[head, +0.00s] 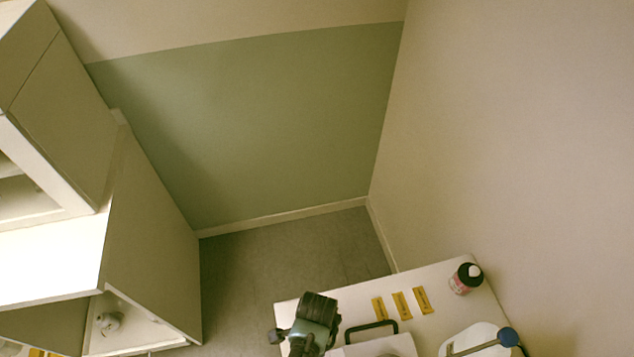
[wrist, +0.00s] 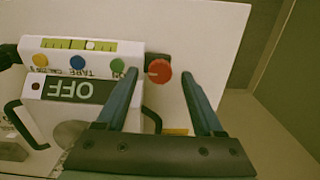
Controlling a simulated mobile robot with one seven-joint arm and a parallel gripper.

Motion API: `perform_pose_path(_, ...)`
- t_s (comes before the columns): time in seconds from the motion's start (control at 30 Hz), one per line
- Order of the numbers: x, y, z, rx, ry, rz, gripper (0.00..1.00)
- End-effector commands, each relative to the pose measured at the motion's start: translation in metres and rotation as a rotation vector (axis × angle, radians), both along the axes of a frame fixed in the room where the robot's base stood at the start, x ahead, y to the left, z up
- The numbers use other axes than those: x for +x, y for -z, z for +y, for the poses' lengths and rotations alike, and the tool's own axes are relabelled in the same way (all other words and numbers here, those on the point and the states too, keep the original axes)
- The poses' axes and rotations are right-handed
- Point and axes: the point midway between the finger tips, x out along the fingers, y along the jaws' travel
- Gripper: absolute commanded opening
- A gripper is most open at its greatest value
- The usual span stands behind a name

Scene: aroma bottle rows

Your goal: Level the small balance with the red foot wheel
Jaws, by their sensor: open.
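The small balance (wrist: 60,100) is a white box in the wrist view, its dark OFF panel (wrist: 76,90) upside down. Its yellow-green level strip (wrist: 55,44) has dark marks, and a white bubble sits right of the middle. The red foot wheel (wrist: 159,72) sticks out at the right of the balance on a dark mount. My gripper (wrist: 160,75) is open, with one blue finger on each side of the wheel in the picture. I cannot tell whether either finger touches it. In the head view my wrist (head: 315,320) hangs over the table's left end, and the wheel is hidden.
The white table (head: 455,287) holds several yellow labels (head: 402,305), a dark bottle with a pink label (head: 466,278), a black handle (head: 371,331) and a blue-knobbed device (head: 507,337). White cabinets (head: 150,240) stand at the left. Walls close off the back and right.

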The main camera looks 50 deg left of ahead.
Motion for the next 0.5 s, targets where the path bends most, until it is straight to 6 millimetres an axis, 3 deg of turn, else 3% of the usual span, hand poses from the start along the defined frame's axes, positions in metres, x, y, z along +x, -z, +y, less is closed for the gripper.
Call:
perform_pose_path(0.13, -0.0003, 0.0097, -0.0003, -0.001, 0.0, 0.0, 0.69)
perform_pose_path(0.47, 0.0, 0.0116, -0.0002, 0.0, 0.0, 0.0, 0.69)
perform_pose_path(0.5, 0.0, 0.0115, -0.0002, 0.0, 0.0, 0.0, 0.62)
